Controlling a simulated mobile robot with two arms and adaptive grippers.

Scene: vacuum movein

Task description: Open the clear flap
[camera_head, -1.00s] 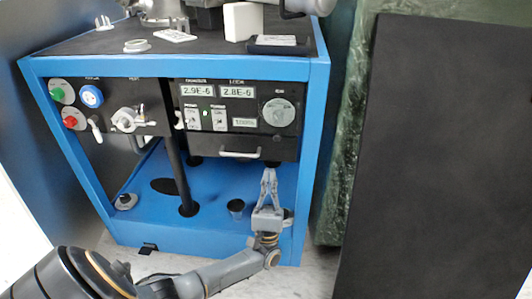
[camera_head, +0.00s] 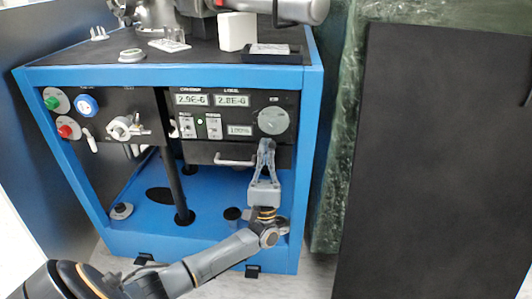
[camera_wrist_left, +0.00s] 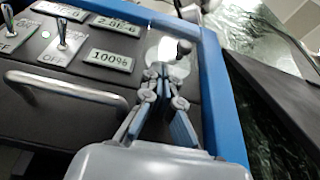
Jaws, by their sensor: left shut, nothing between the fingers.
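The clear flap is hard to make out. A round, pale, see-through-looking cover (camera_head: 272,121) sits at the right end of the black control panel (camera_head: 240,146). In the left wrist view this round cover (camera_wrist_left: 181,66) shows bright, with a dark knob at its upper right. My left gripper (camera_head: 266,143) points up, fingertips together and empty, just below the cover. In the left wrist view the left gripper (camera_wrist_left: 162,70) overlaps the cover's lower left; I cannot tell whether it touches. My right gripper is not in view.
A metal bar handle (camera_head: 235,162) is left of my left gripper. Switches and displays (camera_head: 211,100) fill the panel. The blue frame post (camera_head: 307,150) stands close on the right, with a dark board (camera_head: 440,160) beyond. Small items lie on the cart top.

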